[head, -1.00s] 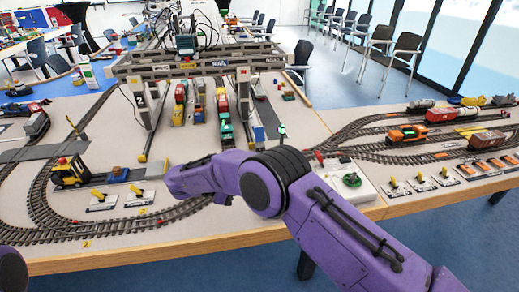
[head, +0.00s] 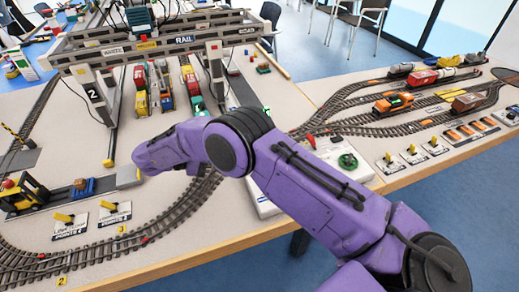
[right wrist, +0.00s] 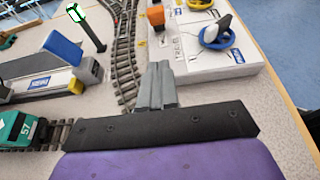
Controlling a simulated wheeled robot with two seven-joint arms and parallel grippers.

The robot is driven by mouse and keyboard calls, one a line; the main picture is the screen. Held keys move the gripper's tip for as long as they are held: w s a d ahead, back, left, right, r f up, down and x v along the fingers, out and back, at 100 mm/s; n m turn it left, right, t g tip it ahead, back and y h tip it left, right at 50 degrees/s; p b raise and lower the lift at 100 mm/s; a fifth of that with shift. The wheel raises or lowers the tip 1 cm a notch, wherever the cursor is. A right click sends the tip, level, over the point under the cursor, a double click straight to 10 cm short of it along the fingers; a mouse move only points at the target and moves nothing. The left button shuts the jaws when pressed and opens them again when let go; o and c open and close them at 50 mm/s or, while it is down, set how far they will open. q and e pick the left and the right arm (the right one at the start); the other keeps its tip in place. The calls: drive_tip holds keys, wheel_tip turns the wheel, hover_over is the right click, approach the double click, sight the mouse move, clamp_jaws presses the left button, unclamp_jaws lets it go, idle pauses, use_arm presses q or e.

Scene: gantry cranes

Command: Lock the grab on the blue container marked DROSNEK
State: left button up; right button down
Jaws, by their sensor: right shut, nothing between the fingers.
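No DROSNEK lettering is readable in either view, and I cannot pick out the marked container. A gantry crane (head: 160,45) with a RAIL sign and a leg numbered 2 spans the tracks in the head view. Its grab cannot be made out. My right arm (head: 310,190) reaches across the table in front of the crane, hiding its own fingers in the head view. My left gripper is out of view.
A blue lever (right wrist: 62,47) on a grey base and a teal locomotive (right wrist: 15,130) marked 57 are left in the wrist view. A yellow forklift (head: 25,192) stands at left in the head view. Curved tracks (head: 400,115) with an orange locomotive (head: 393,102) lie at right.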

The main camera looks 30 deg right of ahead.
drive_tip(key=p+x, duration=0.1)
drive_tip(key=x, duration=0.2)
drive_tip(key=p+x, duration=0.1)
drive_tip(key=x, duration=0.2)
drive_tip(key=p+x, duration=0.1)
drive_tip(key=x, duration=0.2)
drive_tip(key=shift+s+d+r, duration=0.1)
drive_tip(key=shift+r, duration=0.15)
drive_tip(key=shift+s+d+r+p, duration=0.1)
drive_tip(key=shift+d+r+p, duration=0.2)
drive_tip(key=shift+d+p, duration=0.3)
drive_tip(key=shift+s+d+r+p, duration=0.1)
drive_tip(key=shift+d+r+p, duration=0.15)
drive_tip(key=shift+d+p, duration=0.3)
drive_tip(key=shift+s+d+r, duration=0.1)
drive_tip(key=shift+s+d, duration=0.05)
drive_tip(key=shift+d, duration=0.35)
